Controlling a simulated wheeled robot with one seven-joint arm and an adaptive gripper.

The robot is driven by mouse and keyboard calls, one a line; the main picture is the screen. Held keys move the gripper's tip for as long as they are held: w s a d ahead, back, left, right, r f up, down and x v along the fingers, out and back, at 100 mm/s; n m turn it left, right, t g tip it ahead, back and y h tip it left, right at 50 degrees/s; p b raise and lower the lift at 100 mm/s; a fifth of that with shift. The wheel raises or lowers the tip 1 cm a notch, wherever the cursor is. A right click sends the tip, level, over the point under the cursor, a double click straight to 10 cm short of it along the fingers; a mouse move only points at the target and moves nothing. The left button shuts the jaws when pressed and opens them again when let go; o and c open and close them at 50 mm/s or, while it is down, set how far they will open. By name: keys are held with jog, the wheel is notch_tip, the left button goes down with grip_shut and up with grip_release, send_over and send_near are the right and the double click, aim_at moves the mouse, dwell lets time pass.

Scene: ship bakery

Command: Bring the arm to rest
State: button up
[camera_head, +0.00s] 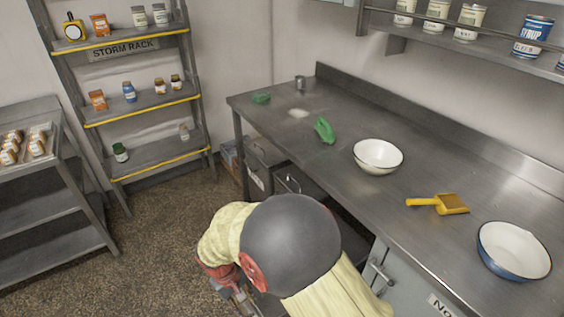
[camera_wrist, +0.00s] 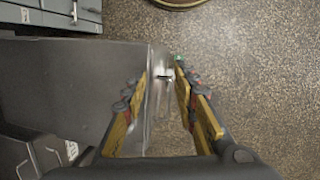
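My gripper (camera_wrist: 163,80) shows in the wrist view with its two yellow-padded fingers apart. In the head view my arm is folded low in front of the steel counter (camera_head: 330,190).
On the counter are a white bowl (camera_head: 378,156), a yellow scoop (camera_head: 440,204), a blue-rimmed bowl (camera_head: 514,250) and a green scoop (camera_head: 324,130). The storm rack (camera_head: 125,45) and a trolley (camera_head: 45,200) stand left. The speckled floor (camera_head: 150,255) between is clear.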

jog(key=s+d+r+m+t+y, duration=0.1)
jog(key=s+d+r, duration=0.3)
jog(key=d+r, duration=0.6)
jog(key=s+d+r+m+t+p, duration=0.1)
jog(key=s+d+r+m+t, duration=0.2)
jog(key=d+r, duration=0.7)
jog(key=s+d+r+m+t+y+p, duration=0.1)
jog(key=s+d+r+m, duration=0.3)
jog(key=d+r, duration=0.6)
notch_tip(320, 180, up, 6)
jog(key=shift+s+f+t+y, duration=0.1)
jog(key=shift+s+t+y, duration=0.25)
jog(key=shift+t, duration=0.25)
